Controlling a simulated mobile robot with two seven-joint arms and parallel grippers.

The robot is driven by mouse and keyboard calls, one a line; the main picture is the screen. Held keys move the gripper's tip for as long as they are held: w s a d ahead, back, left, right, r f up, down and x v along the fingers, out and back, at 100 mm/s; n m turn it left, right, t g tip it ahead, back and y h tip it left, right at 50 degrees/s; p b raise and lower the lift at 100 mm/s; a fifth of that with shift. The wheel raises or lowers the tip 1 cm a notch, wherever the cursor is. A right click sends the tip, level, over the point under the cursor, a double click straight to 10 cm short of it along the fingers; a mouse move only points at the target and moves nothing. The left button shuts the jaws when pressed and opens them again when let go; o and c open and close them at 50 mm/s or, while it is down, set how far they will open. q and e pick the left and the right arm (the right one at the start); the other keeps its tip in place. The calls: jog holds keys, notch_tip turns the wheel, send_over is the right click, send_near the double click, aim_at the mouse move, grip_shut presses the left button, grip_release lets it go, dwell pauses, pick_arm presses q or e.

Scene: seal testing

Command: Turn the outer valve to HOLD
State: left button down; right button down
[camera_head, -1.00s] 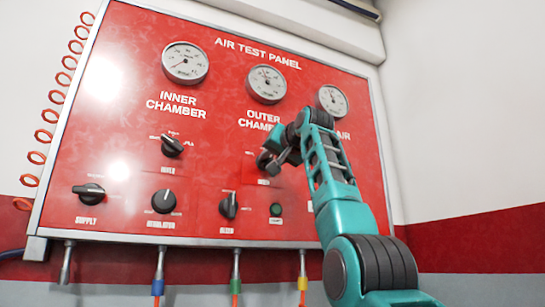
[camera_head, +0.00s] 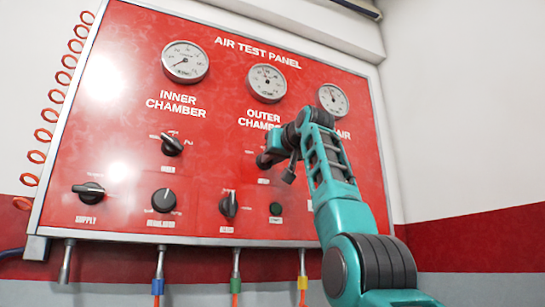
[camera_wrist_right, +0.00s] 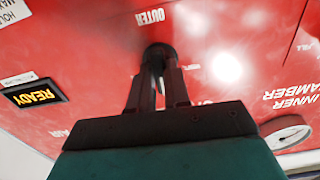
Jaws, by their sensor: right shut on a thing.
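The red air test panel (camera_head: 225,75) hangs on the wall. The outer valve (camera_head: 263,161) is a black knob below the OUTER CHAMBER label, mostly hidden by my right gripper (camera_head: 272,157). In the right wrist view the two fingers (camera_wrist_right: 158,84) reach up to the black outer valve knob (camera_wrist_right: 158,52) and are shut on it. The knob's pointer and its position marks are too hidden or small to read. My left gripper is not in view.
The inner valve (camera_head: 172,146) is left of the outer one. Below are the supply knob (camera_head: 90,192), the regulator knob (camera_head: 164,201), the bleed knob (camera_head: 229,205) and a small green button (camera_head: 275,209). A lit READY sign (camera_wrist_right: 35,96) shows in the right wrist view.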

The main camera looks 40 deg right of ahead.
dwell(0.3)
jog(key=c, duration=1.1)
grip_release()
jog(key=shift+s, duration=0.1)
jog(key=b+v, duration=0.5)
jog(key=v, duration=0.8)
jog(key=shift+r+b, duration=0.1)
jog(key=shift+b, duration=0.25)
